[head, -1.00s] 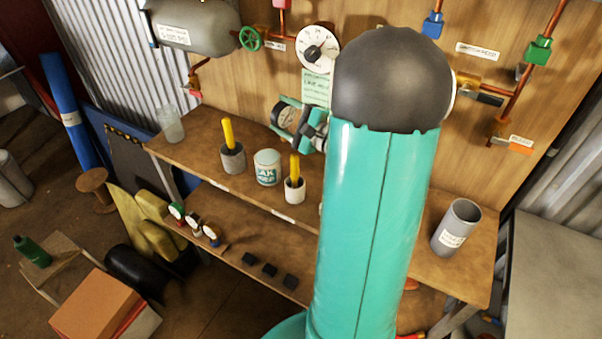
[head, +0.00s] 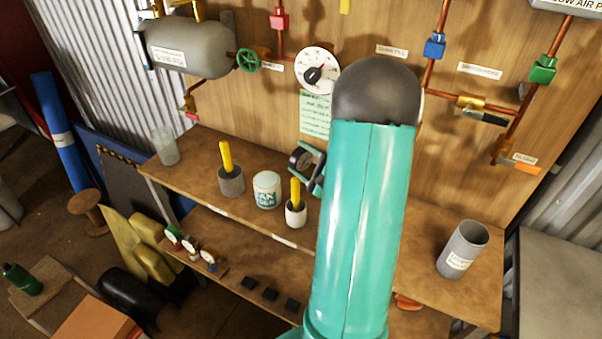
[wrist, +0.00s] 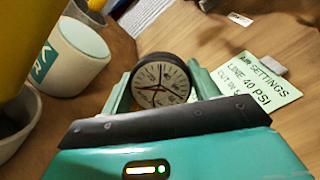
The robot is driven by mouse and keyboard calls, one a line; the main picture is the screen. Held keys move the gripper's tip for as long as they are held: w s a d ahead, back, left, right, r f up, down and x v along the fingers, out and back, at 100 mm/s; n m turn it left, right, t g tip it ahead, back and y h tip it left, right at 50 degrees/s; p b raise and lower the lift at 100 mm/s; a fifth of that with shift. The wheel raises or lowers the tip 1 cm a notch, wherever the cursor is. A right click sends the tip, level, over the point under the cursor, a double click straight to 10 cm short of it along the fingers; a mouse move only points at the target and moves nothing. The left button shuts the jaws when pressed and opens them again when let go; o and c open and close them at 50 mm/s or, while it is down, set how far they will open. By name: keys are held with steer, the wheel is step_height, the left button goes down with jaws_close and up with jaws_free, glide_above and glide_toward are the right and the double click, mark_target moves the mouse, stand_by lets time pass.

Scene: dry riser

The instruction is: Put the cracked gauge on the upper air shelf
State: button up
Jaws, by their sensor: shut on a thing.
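The cracked gauge, round with a black rim and a white dial, is between the two teal fingers of my gripper (wrist: 160,76). Its dial (wrist: 159,86) faces the wrist camera, with dark lines across it. In the head view the gauge (head: 300,159) is small and seen at an angle, at the left of my gripper (head: 311,166). My gripper is shut on it, near the back board over the upper wooden shelf (head: 206,152). My teal arm hides part of the gripper and shelf. Whether the gauge touches the shelf cannot be told.
A white tin (head: 267,190), a grey cup (head: 231,181) and a white cup (head: 296,213) with yellow handles stand close by. A glass jar (head: 164,146) is left, a grey cylinder (head: 462,249) right. Small gauges (head: 190,248) sit on the lower shelf. Pipes and a mounted dial (head: 317,71) are above.

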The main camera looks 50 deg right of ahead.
mark_target(303, 170)
steer(key=shift+w+f, duration=0.15)
steer(key=shift+f, duration=2)
steer(key=shift+f, duration=0.1)
steer(key=o, duration=1.1)
steer(key=shift+f, duration=0.1)
steer(key=shift+s+r, duration=0.2)
steer(key=s, duration=0.7)
steer(key=shift+d+f, duration=0.1)
steer(key=shift+f, duration=0.2)
